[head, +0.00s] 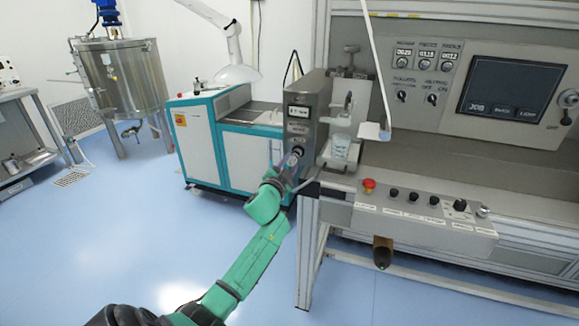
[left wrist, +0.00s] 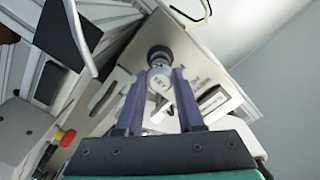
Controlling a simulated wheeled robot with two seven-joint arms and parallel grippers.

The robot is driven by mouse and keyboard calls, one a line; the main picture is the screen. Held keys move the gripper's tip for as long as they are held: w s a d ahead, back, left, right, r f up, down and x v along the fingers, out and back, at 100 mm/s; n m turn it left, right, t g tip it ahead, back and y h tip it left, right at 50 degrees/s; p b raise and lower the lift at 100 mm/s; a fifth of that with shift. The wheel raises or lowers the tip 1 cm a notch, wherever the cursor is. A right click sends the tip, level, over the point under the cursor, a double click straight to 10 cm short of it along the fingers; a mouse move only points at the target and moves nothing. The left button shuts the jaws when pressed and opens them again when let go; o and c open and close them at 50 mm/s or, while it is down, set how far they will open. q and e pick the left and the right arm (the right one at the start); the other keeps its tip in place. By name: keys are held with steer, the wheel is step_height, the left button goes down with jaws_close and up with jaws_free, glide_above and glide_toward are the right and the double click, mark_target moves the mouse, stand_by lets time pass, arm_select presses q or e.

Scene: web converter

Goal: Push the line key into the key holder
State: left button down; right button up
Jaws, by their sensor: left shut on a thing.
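My left gripper (head: 289,163) is at the front of the grey box with a small display on the left side of the machine. In the left wrist view its two purple fingers (left wrist: 160,76) close on the line key (left wrist: 160,84), a pale round head with lettering. The key holder (left wrist: 159,56), a dark round socket on the metal panel, is right beyond the key's head; it also shows in the head view (head: 297,151). The key's shaft is hidden, so how deep it sits cannot be told. My right gripper is not in view.
The control panel with a red button (head: 368,184) and black knobs juts out to the right. A teal and white cabinet (head: 198,145) is behind on the left. The blue floor (head: 130,225) is clear.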

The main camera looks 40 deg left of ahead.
arm_select(q)
steer(key=shift+w, duration=0.2)
steer(key=shift+c, duration=2.2)
jaws_free()
steer(key=v, duration=1.4)
steer(key=shift+s+b, duration=0.3)
steer(key=shift+b, duration=0.15)
